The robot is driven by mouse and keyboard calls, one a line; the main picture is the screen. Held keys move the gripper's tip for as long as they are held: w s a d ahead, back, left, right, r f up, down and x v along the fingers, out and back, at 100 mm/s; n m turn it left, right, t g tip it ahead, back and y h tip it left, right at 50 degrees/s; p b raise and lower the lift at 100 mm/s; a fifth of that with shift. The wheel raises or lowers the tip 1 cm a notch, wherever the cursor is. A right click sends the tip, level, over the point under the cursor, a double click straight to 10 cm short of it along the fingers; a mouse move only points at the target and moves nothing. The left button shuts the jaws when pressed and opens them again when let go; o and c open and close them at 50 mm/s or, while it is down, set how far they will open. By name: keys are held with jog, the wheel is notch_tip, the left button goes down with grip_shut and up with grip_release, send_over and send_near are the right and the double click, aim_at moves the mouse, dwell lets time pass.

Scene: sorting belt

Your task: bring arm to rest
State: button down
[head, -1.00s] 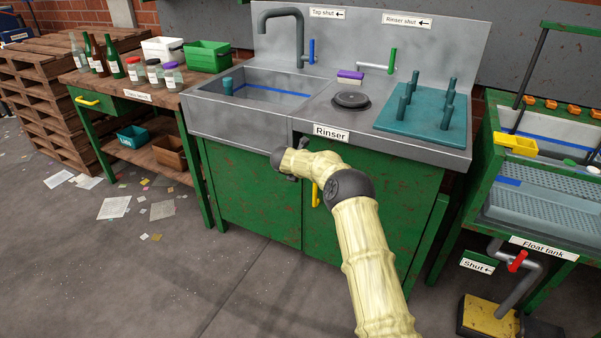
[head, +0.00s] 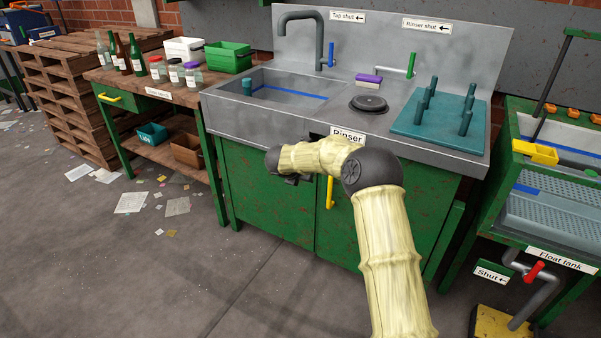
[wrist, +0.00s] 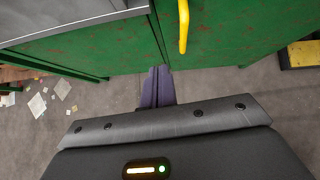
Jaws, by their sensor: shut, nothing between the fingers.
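My arm, with cream sleeves and dark joints, reaches up from the lower right of the head view. My gripper (head: 290,179) hangs in front of the green cabinet under the sink, below the worktop and left of the Rinser label. In the wrist view my gripper (wrist: 160,72) shows two dark purple-grey fingers together, with nothing held. They appear in front of the green cabinet doors (wrist: 225,30), left of the yellow handle (wrist: 184,25). I cannot tell how far they are from the doors.
The steel sink unit (head: 240,121) stands ahead, with a teal peg board (head: 440,125) on its right. A wooden bench (head: 110,80) with bottles and jars is at left. The float tank (head: 515,225) is at right. Papers (head: 131,203) litter the open floor.

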jog(key=shift+v, duration=0.95)
notch_tip(320, 180, up, 7)
jog(key=s+a+n+t+y, duration=0.1)
jog(key=s+n+t+y, duration=0.15)
jog(key=n, duration=0.95)
jog(key=s+n+y, duration=0.3)
jog(key=s+n, duration=0.5)
jog(key=n, duration=0.3)
jog(key=s+d+f+n+g, duration=0.2)
jog(key=s+d+n+g, duration=0.15)
jog(key=s+n, duration=0.45)
jog(key=s+d+f+n+g+h, duration=0.15)
jog(key=s+d+n, duration=0.3)
jog(key=s, duration=0.85)
jog(key=s+d+f+n+g, duration=0.25)
jog(key=s+n, duration=0.35)
jog(key=s, duration=0.4)
notch_tip(320, 180, up, 30)
jog(key=p, duration=3)
jog(key=shift+w, duration=0.2)
